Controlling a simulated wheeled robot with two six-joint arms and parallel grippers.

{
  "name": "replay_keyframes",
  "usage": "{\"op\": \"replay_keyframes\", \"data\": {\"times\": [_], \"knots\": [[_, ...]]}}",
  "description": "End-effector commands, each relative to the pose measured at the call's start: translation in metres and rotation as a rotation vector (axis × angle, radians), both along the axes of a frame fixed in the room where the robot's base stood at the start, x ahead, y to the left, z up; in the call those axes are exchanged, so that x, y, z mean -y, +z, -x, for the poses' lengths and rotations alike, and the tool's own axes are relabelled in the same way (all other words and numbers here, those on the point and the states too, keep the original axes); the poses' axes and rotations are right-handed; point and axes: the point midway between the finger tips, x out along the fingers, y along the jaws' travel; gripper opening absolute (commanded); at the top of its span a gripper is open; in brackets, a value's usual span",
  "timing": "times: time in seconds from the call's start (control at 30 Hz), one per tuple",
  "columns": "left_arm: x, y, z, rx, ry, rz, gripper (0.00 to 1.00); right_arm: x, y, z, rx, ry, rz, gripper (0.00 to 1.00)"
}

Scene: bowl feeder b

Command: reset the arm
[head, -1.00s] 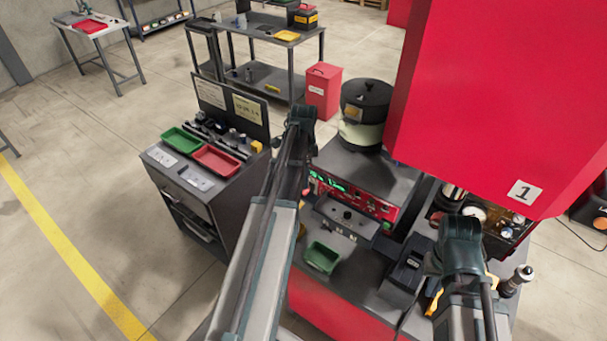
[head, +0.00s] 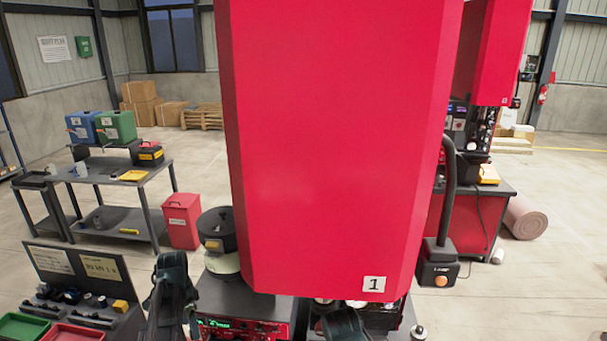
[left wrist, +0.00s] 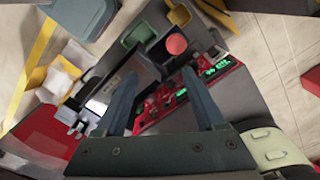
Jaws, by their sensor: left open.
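My left arm's dark wrist end shows low in the head view, left of the bowl feeder (head: 218,262), with its jaws hidden there. In the left wrist view my left gripper (left wrist: 160,76) is open. Its two fingers stand apart with nothing held between them. Beyond the fingers is the red control panel (left wrist: 150,112) with green displays. The panel also shows at the bottom of the head view (head: 240,328). A dark end of my right arm shows at the bottom centre of the head view. Its gripper jaws are not visible.
A large red machine housing (head: 340,140) marked 1 fills the middle. A red bin (head: 182,222) and a grey work table (head: 110,172) stand to the left. A tool cart with a green tray (head: 22,327) and red tray (head: 72,333) is at lower left.

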Motion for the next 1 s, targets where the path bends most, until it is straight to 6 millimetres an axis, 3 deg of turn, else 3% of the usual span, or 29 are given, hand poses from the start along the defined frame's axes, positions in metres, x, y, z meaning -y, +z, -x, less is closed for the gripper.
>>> {"op": "replay_keyframes", "data": {"times": [0.03, 0.1, 0.2, 0.4, 0.57, 0.6, 0.87, 1.0], "knots": [[0.030, 0.000, 0.013, 0.006, 0.053, 0.000, 0.71, 0.000, 0.000, 0.000, 0.000, 0.000, 0.000, 0.00], [0.066, 0.000, 0.024, 0.016, 0.162, 0.001, 0.71, 0.000, 0.000, 0.000, 0.000, 0.000, 0.000, 0.00], [0.107, 0.000, 0.040, 0.030, 0.309, 0.006, 0.71, 0.000, 0.000, 0.000, 0.000, 0.000, 0.000, 0.00], [0.165, 0.001, 0.069, 0.049, 0.536, 0.021, 0.71, 0.000, 0.000, 0.000, 0.000, 0.000, 0.000, 0.00], [0.200, 0.001, 0.094, 0.059, 0.688, 0.035, 0.71, 0.000, 0.000, 0.000, 0.000, 0.000, 0.000, 0.00], [0.203, -0.017, 0.090, 0.057, 0.680, 0.031, 0.71, 0.000, -0.017, 0.000, 0.000, 0.001, 0.000, 0.00], [0.229, -0.073, 0.099, 0.035, 0.601, 0.001, 0.71, 0.000, -0.073, 0.000, 0.000, 0.010, 0.001, 0.00], [0.249, -0.115, 0.109, 0.022, 0.544, -0.022, 0.71, 0.000, -0.116, -0.001, 0.001, 0.017, 0.002, 0.00]]}}
